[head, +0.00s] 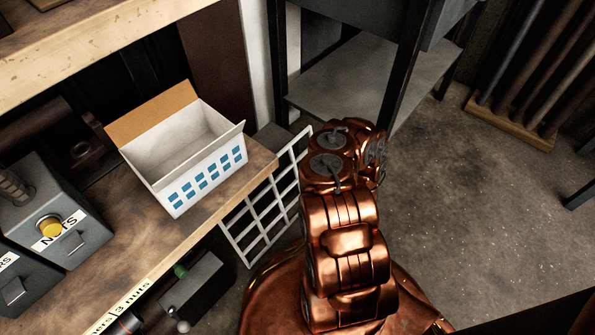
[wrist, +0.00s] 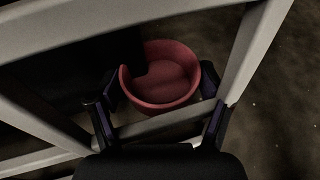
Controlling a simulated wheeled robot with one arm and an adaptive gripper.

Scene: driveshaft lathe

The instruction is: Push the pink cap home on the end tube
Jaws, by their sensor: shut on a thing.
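The pink cap (wrist: 168,104) shows in the wrist view as a round, hollow cup between my two fingers. My gripper (wrist: 160,88) is shut on it, with one dark finger on each side. A dark shape covers the cap's upper left part. Pale grey bars lie around the cap and gripper in this view. I cannot make out the end tube for sure, nor whether the cap touches it. In the head view my copper arm hides the gripper and the cap.
In the head view a white grid rack (head: 240,240) stands beside the wooden bench, close to my arm. Floor to the right (head: 470,210) is clear.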

